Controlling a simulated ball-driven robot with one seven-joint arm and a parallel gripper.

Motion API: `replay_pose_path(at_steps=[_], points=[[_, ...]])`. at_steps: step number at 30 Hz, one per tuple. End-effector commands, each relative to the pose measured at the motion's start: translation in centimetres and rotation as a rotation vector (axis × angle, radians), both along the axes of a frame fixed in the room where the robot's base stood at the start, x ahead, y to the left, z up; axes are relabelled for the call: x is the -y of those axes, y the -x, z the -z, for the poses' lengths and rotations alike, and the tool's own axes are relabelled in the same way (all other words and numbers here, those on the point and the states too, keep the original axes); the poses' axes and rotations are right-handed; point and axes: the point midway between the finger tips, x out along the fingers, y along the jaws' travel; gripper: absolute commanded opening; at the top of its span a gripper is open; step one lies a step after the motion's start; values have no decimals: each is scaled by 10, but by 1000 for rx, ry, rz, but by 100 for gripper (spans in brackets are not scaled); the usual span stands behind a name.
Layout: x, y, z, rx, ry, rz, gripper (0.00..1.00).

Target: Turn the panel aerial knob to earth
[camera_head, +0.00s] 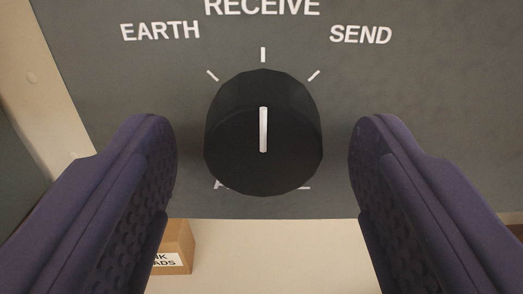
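The aerial knob (263,170) is a black, many-sided knob on a grey panel (440,90). Its white pointer line stands upright, toward the middle tick under RECEIVE. The EARTH label (160,31) with its tick is up and left of the knob, and the SEND label (361,35) is up and right. My gripper (263,150) is open, with one purple finger on each side of the knob. Gaps show between both fingers and the knob, so neither appears to touch it. Lettering below the knob is mostly hidden by it.
A brown box (178,245) with a partly hidden white label lies below the panel, behind the left finger. A pale surface (280,258) runs beneath the panel's lower edge. A beige frame strip (45,85) borders the panel on the left.

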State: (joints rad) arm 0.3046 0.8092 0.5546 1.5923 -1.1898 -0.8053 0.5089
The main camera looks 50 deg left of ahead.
Motion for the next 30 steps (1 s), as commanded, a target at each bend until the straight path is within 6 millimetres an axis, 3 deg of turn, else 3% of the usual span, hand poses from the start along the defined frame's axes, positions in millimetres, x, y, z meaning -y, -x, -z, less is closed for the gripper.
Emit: replay_pose_path(at_steps=[1, 7, 17, 30], points=[[0, 0, 0, 0, 0, 0, 57], [0, 0, 0, 1, 1, 1, 11], [1, 0, 1, 36, 28, 1, 10], [1, -1, 2, 286, 223, 1, 10]])
